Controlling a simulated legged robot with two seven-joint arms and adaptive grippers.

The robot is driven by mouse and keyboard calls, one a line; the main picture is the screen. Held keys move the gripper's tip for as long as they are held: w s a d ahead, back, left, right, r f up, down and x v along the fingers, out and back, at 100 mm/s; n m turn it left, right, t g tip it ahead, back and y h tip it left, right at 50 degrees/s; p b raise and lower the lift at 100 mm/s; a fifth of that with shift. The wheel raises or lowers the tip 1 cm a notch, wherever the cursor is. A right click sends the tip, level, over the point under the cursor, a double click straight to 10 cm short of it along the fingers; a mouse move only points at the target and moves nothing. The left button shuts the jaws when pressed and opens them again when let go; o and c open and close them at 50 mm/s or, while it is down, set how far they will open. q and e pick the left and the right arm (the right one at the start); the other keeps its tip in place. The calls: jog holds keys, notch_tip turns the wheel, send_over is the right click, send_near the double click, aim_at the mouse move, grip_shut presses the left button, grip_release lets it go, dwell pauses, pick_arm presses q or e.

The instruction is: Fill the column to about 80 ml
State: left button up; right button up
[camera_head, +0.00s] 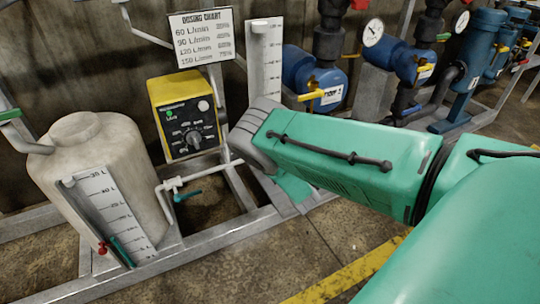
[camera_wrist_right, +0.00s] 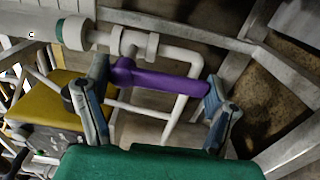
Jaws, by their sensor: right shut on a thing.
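The white graduated column (camera_head: 265,58) stands behind my right arm in the head view. Its lower part is hidden and I cannot read a level in it. A purple valve handle (camera_wrist_right: 165,82) on white pipework shows in the right wrist view. My right gripper (camera_wrist_right: 157,76) is shut on this handle, with one blue-grey finger at each end of it. In the head view my green right arm hides the handle and the gripper.
A yellow dosing pump (camera_head: 186,117) stands left of my arm, below a dosing chart (camera_head: 202,38). A tank (camera_head: 92,165) with a scale stands at the left. A teal-handled valve (camera_head: 187,194) sits on white pipe. Blue pumps (camera_head: 318,78) stand behind the arm.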

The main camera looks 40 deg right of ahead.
jog(key=shift+f, duration=0.15)
jog(key=o, duration=1.4)
jog(key=shift+a, duration=0.1)
jog(key=shift+o, duration=1.4)
jog(key=shift+f, duration=0.1)
jog(key=shift+s, duration=0.25)
jog(key=v, duration=1.1)
jog(key=shift+s, duration=0.2)
jog(key=shift+f, duration=0.1)
